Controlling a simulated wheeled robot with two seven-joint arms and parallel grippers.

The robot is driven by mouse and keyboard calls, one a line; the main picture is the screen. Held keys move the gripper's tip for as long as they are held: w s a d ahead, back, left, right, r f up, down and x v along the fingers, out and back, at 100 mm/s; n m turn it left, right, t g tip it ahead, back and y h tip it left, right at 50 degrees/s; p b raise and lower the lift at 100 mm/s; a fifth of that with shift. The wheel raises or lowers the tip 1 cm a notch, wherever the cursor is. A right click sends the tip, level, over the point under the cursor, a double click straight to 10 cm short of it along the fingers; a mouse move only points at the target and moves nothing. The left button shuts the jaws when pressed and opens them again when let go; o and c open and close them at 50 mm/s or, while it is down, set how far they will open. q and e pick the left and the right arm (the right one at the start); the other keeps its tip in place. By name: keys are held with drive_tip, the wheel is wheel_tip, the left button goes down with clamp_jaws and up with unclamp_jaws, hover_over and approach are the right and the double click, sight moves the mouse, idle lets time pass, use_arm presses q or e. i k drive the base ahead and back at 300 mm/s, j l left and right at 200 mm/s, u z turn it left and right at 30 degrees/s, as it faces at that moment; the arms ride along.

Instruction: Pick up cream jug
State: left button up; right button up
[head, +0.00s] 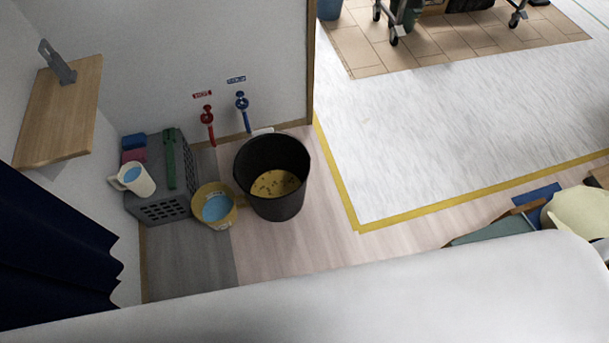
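A cream jug (144,187) with a handle on its left side stands on top of an upturned-looking grey crate (166,211) by the left wall. Its open top faces up and shows a light blue inside, perhaps water. Neither of my grippers shows in the head view, so nothing of mine is seen near the jug.
On the crate are a blue block (134,140), a pink block (134,155) and a green long tool (170,160). A yellow bucket (228,219) and a black bucket (270,206) stand right of it. A wooden shelf (62,110) juts out above left; a dark curtain (50,260) hangs below.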

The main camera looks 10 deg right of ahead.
sight(134, 177)
drive_tip(key=u, duration=1.15)
drive_tip(key=i+l+u, duration=0.2)
drive_tip(key=u, duration=0.15)
drive_tip(key=i+l+u, duration=0.15)
drive_tip(key=l+u, duration=0.2)
drive_tip(key=i+l+u, duration=0.15)
drive_tip(key=l+u, duration=0.15)
drive_tip(key=l, duration=0.15)
drive_tip(key=l+u, duration=0.35)
drive_tip(key=i+l, duration=0.05)
